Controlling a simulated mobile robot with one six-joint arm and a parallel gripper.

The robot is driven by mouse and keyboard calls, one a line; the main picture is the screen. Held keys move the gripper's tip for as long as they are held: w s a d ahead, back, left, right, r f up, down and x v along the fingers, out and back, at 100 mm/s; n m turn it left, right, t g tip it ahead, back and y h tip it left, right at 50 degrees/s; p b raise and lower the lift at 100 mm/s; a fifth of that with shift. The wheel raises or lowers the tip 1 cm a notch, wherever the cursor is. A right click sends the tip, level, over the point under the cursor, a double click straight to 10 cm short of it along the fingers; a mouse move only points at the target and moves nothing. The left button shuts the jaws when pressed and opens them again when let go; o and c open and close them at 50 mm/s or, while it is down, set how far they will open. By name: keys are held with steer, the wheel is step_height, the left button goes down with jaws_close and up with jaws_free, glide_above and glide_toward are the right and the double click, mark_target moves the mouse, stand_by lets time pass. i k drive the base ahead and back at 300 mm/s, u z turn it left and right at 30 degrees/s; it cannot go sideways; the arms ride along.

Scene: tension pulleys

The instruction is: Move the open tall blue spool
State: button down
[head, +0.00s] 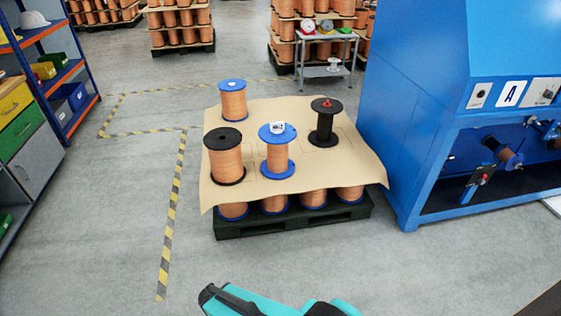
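Two blue-flanged spools with copper wire stand upright on the brown sheet (210,195) over the pallet load, in the head view. One blue spool (277,158) is at the front middle, with a white and dark piece on its top flange. The other blue spool (233,104) is at the back left, with a small white spot at its top centre. I cannot tell for sure which is the open tall one. My teal and black arm part (270,304) shows at the bottom edge, apart from the spools. My gripper is not seen.
A black-flanged copper spool (227,165) stands front left, and a black spool (325,125) with a red piece on top stands right. The blue machine (465,60) is close on the right. Shelving (60,75) is on the left. Floor before the dark pallet (290,221) is clear.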

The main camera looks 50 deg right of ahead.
mark_target(278, 166)
steer(key=z, duration=0.05)
steer(key=i, duration=0.9)
steer(key=u, duration=0.05)
